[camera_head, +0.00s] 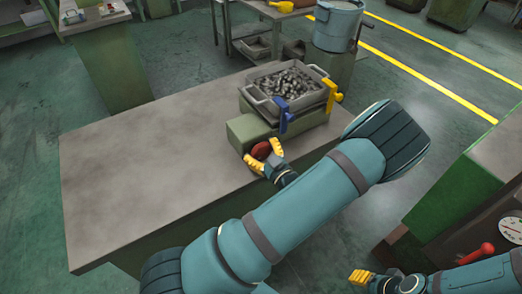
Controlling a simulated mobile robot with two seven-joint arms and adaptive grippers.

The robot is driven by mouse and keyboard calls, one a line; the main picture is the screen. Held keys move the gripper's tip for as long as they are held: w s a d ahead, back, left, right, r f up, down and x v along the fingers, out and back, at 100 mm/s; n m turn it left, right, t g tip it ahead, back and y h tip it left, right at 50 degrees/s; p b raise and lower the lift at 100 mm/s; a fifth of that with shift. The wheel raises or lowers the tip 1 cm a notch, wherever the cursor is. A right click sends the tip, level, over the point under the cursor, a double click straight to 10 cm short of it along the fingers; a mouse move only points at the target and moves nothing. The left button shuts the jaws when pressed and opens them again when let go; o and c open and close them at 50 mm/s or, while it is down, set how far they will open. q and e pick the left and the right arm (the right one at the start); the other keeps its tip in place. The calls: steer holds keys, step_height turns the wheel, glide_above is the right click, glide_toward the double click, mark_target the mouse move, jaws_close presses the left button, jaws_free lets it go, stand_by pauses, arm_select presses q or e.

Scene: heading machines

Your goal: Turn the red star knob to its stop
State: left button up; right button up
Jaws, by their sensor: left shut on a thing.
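The red star knob (261,150) sits at the front of a green block-shaped fixture (245,128) on the grey-topped bench. My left gripper (262,157), with yellow fingertips, has one finger on each side of the knob and is shut on it. The fingers hide part of the knob. My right gripper (359,277) is low at the bottom right, away from the bench. Its yellow fingertips show close together, and I cannot tell whether they are open or shut.
A metal tray (257,95) of small metal parts stands behind the knob, with a blue handle (282,112) and a yellow handle (331,95) nearby. The bench top (140,165) is bare to the left. A green machine (485,165) with a red-knobbed lever stands at right.

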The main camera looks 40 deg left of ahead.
arm_select(q)
steer(key=m+p, duration=0.1)
steer(key=m, duration=0.2)
steer(key=shift+m, duration=0.3)
steer(key=shift+w+d+m+p, duration=0.1)
steer(key=shift+m+p, duration=0.5)
steer(key=shift+m, duration=0.8)
steer(key=o, duration=1.1)
steer(key=shift+o, duration=0.2)
steer(key=shift+d, duration=0.1)
steer(key=v, duration=1.2)
steer(key=shift+f, duration=0.1)
